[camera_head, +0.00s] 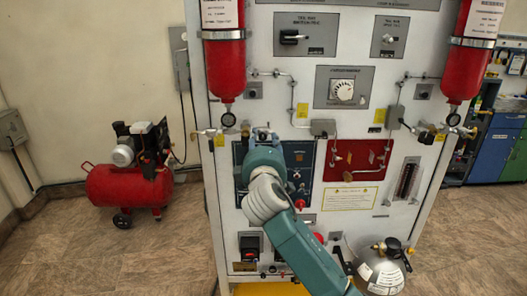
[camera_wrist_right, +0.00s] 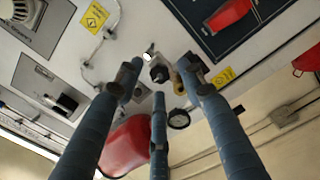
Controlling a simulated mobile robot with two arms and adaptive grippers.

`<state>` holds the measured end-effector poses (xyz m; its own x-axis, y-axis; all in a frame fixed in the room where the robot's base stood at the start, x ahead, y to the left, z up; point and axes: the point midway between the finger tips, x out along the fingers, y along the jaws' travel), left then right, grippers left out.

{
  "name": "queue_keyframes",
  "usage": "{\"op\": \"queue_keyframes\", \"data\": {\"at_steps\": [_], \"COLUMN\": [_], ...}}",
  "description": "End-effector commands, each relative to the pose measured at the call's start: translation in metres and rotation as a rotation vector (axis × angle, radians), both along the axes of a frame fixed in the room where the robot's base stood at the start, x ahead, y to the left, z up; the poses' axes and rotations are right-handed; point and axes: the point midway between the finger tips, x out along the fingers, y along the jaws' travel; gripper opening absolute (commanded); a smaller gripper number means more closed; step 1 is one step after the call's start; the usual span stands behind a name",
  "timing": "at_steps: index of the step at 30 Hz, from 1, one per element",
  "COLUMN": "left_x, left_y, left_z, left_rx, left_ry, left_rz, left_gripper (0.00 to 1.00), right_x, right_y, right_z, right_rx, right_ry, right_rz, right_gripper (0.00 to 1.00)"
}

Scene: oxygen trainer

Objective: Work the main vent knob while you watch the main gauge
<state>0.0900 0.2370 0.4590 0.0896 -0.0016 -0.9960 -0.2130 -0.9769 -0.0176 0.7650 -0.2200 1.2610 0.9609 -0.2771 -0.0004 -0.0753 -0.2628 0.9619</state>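My right arm reaches up across the white panel (camera_head: 310,170), and my right gripper (camera_head: 258,136) is at its left part, below the left red cylinder. In the wrist view its three fingers (camera_wrist_right: 161,80) are spread, with open space between them. A small dark knob on a metal valve fitting (camera_wrist_right: 158,72) shows between the fingertips; contact cannot be told. No label naming the main vent knob is legible. My left gripper is out of view.
Red cylinders hang left (camera_head: 226,68) and right (camera_head: 467,50) on the panel. A red compressor (camera_head: 128,185) stands on the floor at left, and a silver tank (camera_head: 380,272) at lower right. Thin pipes cross the panel.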

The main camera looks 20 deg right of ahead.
Motion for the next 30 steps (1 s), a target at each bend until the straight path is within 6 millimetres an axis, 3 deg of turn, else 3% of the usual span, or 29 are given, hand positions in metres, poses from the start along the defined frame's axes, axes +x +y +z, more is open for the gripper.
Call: {"op": "queue_keyframes", "data": {"at_steps": [9, 15, 30], "left_x": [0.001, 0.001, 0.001], "left_y": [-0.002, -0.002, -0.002], "left_z": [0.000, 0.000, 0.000], "left_rx": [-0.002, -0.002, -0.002], "left_ry": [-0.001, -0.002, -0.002], "left_rz": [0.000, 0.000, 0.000], "left_gripper": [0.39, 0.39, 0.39], "right_x": [-0.065, -0.092, -0.100], "right_y": [0.019, 0.027, 0.028], "right_z": [-0.002, -0.001, -0.001], "right_rx": [0.003, 0.002, 0.001], "right_ry": [0.002, 0.002, 0.001], "right_rz": [0.003, 0.002, -0.001], "right_gripper": [0.39, 0.39, 0.39]}}
